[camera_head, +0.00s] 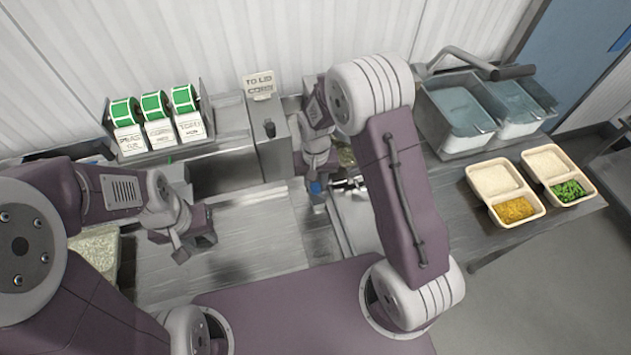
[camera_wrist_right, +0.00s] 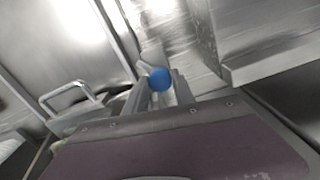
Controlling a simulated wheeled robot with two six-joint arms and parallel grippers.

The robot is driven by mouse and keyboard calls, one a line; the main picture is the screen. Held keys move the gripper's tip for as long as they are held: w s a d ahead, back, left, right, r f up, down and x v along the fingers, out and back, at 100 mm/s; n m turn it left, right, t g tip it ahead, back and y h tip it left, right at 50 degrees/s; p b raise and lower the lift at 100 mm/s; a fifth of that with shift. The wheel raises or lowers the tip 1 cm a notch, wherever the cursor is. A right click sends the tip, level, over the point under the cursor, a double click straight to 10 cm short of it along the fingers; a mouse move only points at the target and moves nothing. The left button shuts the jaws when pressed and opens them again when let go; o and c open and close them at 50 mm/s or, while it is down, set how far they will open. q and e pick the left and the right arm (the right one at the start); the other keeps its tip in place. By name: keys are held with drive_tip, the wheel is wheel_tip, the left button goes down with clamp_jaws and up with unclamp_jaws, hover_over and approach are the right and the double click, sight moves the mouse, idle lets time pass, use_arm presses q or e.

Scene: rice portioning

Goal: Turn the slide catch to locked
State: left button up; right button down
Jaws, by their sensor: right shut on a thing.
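A small blue knob (camera_wrist_right: 159,79) sits between the fingers of my right gripper (camera_wrist_right: 160,92) in the right wrist view. The right gripper is shut on it. My left gripper (camera_head: 197,240) hangs over the left part of the worktop, apart from the catch. I cannot make out the gap between its fingertips.
A rack of green label rolls (camera_head: 154,106) and a "to lid" sign (camera_head: 259,86) stand at the back. A tub of rice (camera_head: 100,232) is at left. Water basins (camera_head: 462,110) and filled trays (camera_head: 505,195) are at right. The middle worktop (camera_head: 250,235) is clear.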

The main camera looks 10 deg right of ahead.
sight(315, 185)
use_arm(q)
drive_tip(key=shift+r+p, duration=0.3)
drive_tip(key=shift+r, duration=0.15)
use_arm(e)
drive_tip(key=n, duration=0.5)
drive_tip(key=shift+w+r+n, duration=0.1)
drive_tip(key=shift+n, duration=0.2)
use_arm(q)
drive_tip(key=shift+r, duration=0.2)
use_arm(e)
drive_tip(key=n, duration=0.4)
drive_tip(key=shift+n, duration=0.7)
drive_tip(key=c, duration=1.1)
unclamp_jaws()
drive_tip(key=shift+o, duration=0.2)
use_arm(q)
drive_tip(key=shift+f+b, duration=0.4)
drive_tip(key=shift+f, duration=0.2)
use_arm(e)
wheel_tip(315, 185, up, 9)
